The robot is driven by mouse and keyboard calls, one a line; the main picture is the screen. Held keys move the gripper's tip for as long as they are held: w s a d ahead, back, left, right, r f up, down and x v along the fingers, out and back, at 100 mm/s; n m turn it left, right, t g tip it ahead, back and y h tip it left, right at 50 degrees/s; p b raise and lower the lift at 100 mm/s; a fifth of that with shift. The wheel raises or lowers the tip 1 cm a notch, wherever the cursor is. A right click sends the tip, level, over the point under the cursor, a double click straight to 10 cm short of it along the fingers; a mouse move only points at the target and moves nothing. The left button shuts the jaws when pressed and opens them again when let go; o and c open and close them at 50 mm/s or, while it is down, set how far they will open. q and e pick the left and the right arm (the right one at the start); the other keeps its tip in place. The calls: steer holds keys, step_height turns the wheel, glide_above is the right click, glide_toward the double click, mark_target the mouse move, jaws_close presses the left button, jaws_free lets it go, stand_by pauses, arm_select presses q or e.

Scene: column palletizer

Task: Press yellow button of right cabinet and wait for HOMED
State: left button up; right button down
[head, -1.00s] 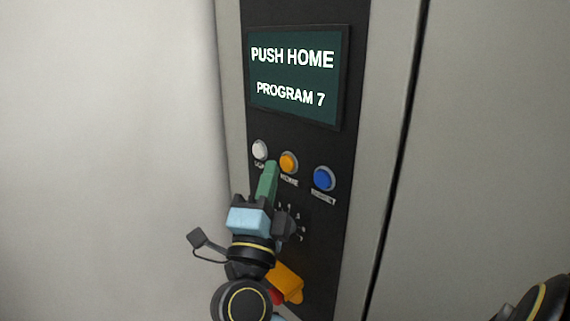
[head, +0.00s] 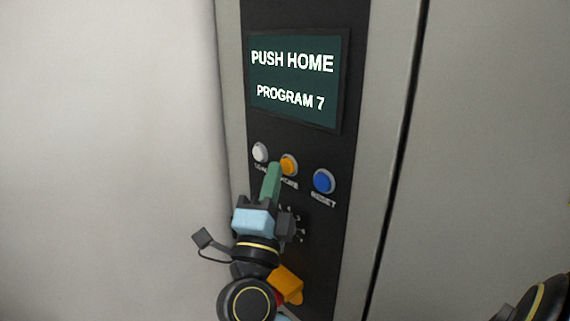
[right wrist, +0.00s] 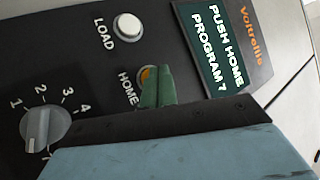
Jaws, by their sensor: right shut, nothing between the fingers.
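The yellow-orange HOME button (head: 289,165) sits on the black cabinet panel between a white button and a blue one. My right gripper (head: 274,168) is shut and empty, its green fingertips just left of and below the button in the head view. In the right wrist view the green fingers (right wrist: 157,88) cover part of the HOME button (right wrist: 147,76); I cannot tell whether they touch it. The screen (head: 293,80) reads PUSH HOME, PROGRAM 7. The left gripper is not seen.
The white LOAD button (head: 260,152) is left of HOME and the blue RESET button (head: 324,181) is right. A numbered rotary knob (right wrist: 44,126) lies below, partly behind my right gripper in the head view. An orange part (head: 287,284) shows lower on the panel.

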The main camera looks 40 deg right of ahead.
steer(key=shift+d, duration=0.45)
stand_by(0.6)
stand_by(0.4)
steer(key=shift+a+p, duration=0.3)
steer(key=shift+a, duration=0.5)
steer(key=shift+s+a, duration=0.2)
steer(key=shift+a, duration=2.3)
